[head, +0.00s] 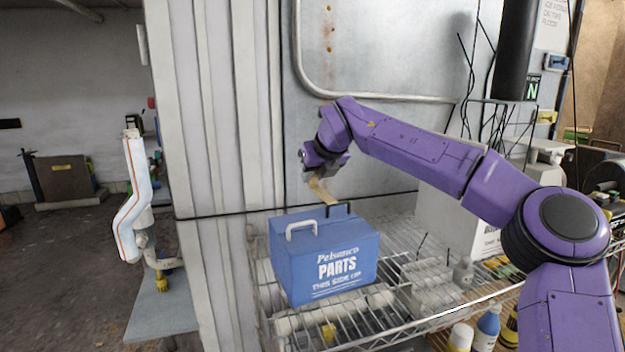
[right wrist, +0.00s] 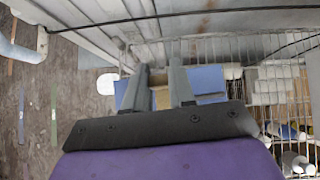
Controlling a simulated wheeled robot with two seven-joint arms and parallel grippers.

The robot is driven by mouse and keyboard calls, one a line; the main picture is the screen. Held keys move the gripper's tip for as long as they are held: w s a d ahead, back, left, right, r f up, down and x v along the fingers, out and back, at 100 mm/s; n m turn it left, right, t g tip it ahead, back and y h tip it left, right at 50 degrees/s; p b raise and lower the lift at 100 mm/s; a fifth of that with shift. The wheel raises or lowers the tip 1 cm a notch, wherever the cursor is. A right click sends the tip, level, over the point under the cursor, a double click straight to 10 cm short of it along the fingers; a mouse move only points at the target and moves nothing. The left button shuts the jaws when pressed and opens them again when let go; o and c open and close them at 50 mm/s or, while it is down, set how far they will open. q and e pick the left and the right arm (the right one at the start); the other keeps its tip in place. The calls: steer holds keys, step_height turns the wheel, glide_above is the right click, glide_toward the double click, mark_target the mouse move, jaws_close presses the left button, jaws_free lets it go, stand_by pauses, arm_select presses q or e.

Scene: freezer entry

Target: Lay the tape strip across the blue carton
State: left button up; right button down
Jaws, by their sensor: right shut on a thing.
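The blue carton (head: 340,268), lettered "PARTS", stands upright on a wire shelf, with a white handle (head: 301,228) and a dark handle-like loop on top. My right gripper (head: 314,178) is above the carton's back edge, shut on the tan tape strip (head: 323,191). The strip slants down toward the carton top; I cannot tell whether it touches. In the right wrist view, the strip (right wrist: 161,99) shows between the two fingers (right wrist: 160,88), with blue carton surface (right wrist: 207,80) beyond them. The gripper body hides part of the carton. My left gripper is not in view.
The wire shelf (head: 395,318) also holds a pale box (head: 450,225) to the right. Bottles, including a blue one (head: 487,328), stand at the lower right. A metal wall panel (head: 390,60) rises behind. Ribbed pale panelling (head: 215,110) is close on the left.

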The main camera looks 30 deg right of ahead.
mark_target(315, 188)
steer(key=shift+s+r, duration=0.15)
steer(key=shift+r, duration=0.1)
step_height(315, 188, down, 5)
steer(key=b, duration=0.3)
steer(key=shift+a+r, duration=0.1)
steer(key=shift+b, duration=0.3)
steer(key=shift+p, duration=0.35)
stand_by(0.8)
steer(key=shift+f+b, duration=1.25)
steer(key=shift+f, duration=0.4)
steer(key=c, duration=0.9)
jaws_free()
steer(key=shift+o, duration=0.2)
